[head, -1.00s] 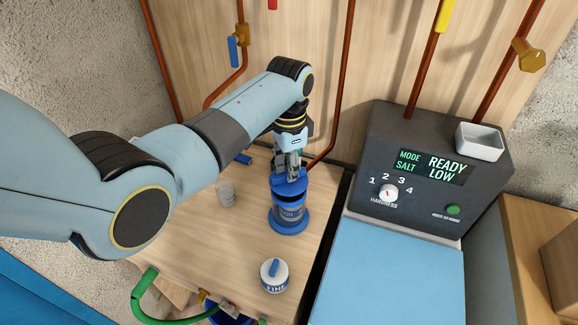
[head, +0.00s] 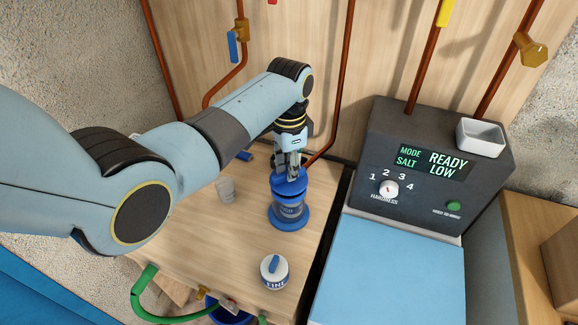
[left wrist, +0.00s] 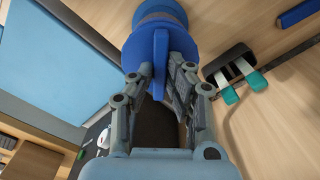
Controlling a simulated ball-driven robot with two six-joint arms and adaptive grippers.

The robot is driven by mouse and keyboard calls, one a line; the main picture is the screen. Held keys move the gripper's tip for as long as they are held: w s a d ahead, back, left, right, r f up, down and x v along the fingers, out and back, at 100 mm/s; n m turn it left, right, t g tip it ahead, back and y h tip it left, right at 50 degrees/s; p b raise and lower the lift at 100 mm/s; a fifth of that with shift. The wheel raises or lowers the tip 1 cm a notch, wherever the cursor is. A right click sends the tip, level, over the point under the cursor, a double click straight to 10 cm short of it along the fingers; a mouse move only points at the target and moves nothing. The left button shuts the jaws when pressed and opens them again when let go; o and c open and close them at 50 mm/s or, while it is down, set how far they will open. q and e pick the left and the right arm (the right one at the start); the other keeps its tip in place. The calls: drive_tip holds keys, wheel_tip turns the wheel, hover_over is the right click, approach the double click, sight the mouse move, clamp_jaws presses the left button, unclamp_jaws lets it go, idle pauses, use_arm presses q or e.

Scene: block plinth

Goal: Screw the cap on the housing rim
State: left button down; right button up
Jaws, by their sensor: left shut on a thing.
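The housing (head: 289,212) stands upright on the wooden bench, a clear-looking body with a blue base. A blue cap (head: 288,186) sits at its top, level with the rim; I cannot tell how far its thread is engaged. My left gripper (head: 289,172) comes from above and is shut on the raised grip of the cap. In the left wrist view the two fingers (left wrist: 158,88) pinch the blue fin of the cap (left wrist: 148,48), with the housing behind it. The seam between cap and rim is partly hidden. My right gripper is not in view.
A white tub with a blue marking (head: 274,271) stands in front of the housing. A grey stacked cylinder (head: 226,189) is to its left. The softener unit (head: 430,180) stands close on the right. Copper pipes (head: 342,90) run up the back wall. A green hose (head: 150,300) hangs at the front edge.

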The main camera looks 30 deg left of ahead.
use_arm(q)
drive_tip(key=shift+f, duration=0.45)
idle(0.8)
drive_tip(key=c, duration=1.2)
unclamp_jaws()
drive_tip(key=o, duration=0.5)
drive_tip(key=shift+c, duration=0.2)
drive_tip(key=shift+r+p, duration=0.4)
drive_tip(key=shift+r, duration=1.6)
drive_tip(key=shift+c, duration=0.4)
clamp_jaws()
